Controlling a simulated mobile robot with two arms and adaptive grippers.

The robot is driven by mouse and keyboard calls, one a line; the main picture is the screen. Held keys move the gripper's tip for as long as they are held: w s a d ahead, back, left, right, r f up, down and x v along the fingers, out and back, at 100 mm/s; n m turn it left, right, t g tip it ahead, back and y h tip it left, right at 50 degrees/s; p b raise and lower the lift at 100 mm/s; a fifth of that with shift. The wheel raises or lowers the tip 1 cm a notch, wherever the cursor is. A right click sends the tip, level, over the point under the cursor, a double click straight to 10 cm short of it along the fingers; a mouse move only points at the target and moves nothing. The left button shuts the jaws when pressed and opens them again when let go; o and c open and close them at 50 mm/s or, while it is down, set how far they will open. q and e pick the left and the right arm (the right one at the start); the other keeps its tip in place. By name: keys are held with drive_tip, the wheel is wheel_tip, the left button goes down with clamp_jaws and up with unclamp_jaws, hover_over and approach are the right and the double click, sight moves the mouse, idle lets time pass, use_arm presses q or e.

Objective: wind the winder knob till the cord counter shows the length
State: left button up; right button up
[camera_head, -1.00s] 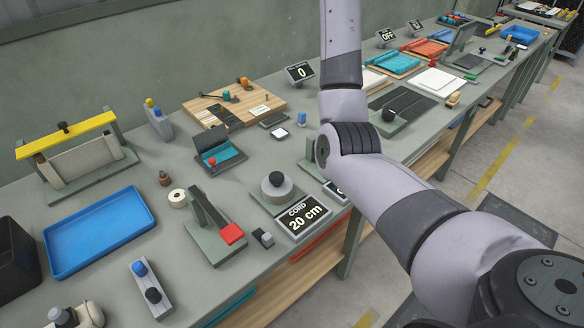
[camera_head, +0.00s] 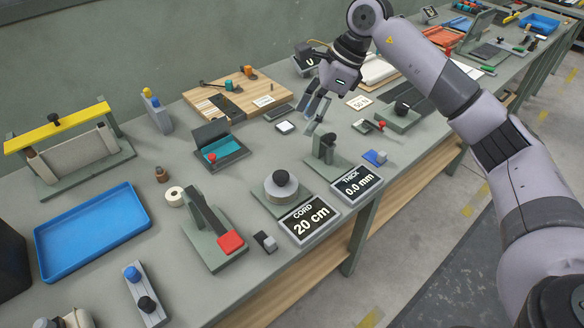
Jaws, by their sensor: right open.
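The winder is a grey disc with a black knob (camera_head: 281,178) on a flat green base (camera_head: 268,203), near the bench's front edge. Just in front of it the cord counter (camera_head: 310,221) reads "CORD 20 cm" in white on black. My right gripper (camera_head: 316,116) is open, its fingers pointing down, behind and to the right of the winder. It is apart from the knob and appears empty. My left gripper is not in view.
A thickness display (camera_head: 357,185) reading 0.0 mm and a green stand (camera_head: 326,147) are right of the winder. A red-ended lever device (camera_head: 212,232) stands to its left. A blue tray (camera_head: 92,230) lies far left.

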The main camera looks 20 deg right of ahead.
drive_tip(key=p, duration=0.4)
approach(281, 175)
drive_tip(key=shift+h, duration=0.3)
drive_tip(key=x, duration=0.8)
drive_tip(key=shift+a+f, duration=0.2)
drive_tip(key=shift+a, duration=0.1)
drive_tip(key=c, duration=1.1)
drive_tip(key=shift+f+b, duration=0.1)
drive_tip(key=shift+b, duration=0.35)
drive_tip(key=shift+m+b, duration=0.4)
drive_tip(key=shift+m, duration=0.2)
